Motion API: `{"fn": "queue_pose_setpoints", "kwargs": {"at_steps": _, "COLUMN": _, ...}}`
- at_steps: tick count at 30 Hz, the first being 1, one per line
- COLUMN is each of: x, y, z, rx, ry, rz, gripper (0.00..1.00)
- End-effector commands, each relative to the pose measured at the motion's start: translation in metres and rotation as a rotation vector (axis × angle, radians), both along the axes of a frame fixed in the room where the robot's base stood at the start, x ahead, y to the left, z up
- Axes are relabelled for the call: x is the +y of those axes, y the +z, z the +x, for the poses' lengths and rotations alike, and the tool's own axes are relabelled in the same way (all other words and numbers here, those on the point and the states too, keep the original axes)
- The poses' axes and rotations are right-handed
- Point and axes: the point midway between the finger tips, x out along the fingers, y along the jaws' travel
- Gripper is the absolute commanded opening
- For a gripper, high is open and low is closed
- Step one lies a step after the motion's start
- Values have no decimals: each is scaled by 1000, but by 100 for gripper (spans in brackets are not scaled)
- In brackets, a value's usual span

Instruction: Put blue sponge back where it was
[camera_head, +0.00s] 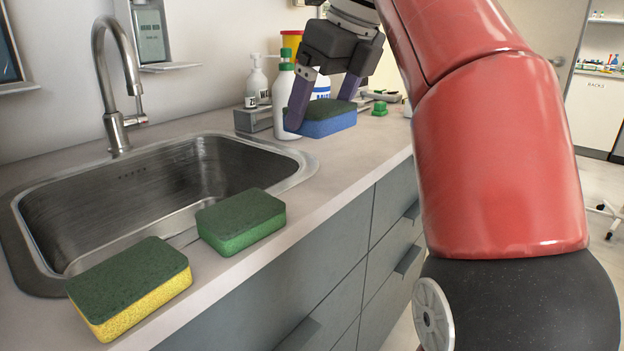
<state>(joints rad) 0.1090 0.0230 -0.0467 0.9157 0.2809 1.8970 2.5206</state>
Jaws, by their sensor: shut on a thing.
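The blue sponge (328,126) has a dark green top and is held in the air over the counter, right of the sink. My gripper (320,108) is shut on it, with one finger on its left side and the other at its far right side. A green sponge (240,222) lies on the counter at the sink's front edge. A yellow sponge (130,290) with a dark green top lies nearer, at the front left of the sink.
The steel sink (130,190) with a tall faucet (115,85) takes up the left. White bottles (283,100) and a grey box (254,119) stand behind the held sponge. Small green items (380,108) lie farther along. Bare counter (325,185) runs along the front edge.

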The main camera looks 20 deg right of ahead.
Motion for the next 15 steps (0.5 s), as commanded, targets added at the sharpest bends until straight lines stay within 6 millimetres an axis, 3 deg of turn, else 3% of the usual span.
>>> {"fn": "queue_pose_setpoints", "kwargs": {"at_steps": 8, "x": 0, "y": -5, "z": 0, "rx": 1, "ry": 0, "rz": 1, "gripper": 64}}
{"fn": "queue_pose_setpoints", "kwargs": {"at_steps": 15, "x": 0, "y": -48, "z": -1, "rx": 2, "ry": 2, "rz": 1, "gripper": 64}}
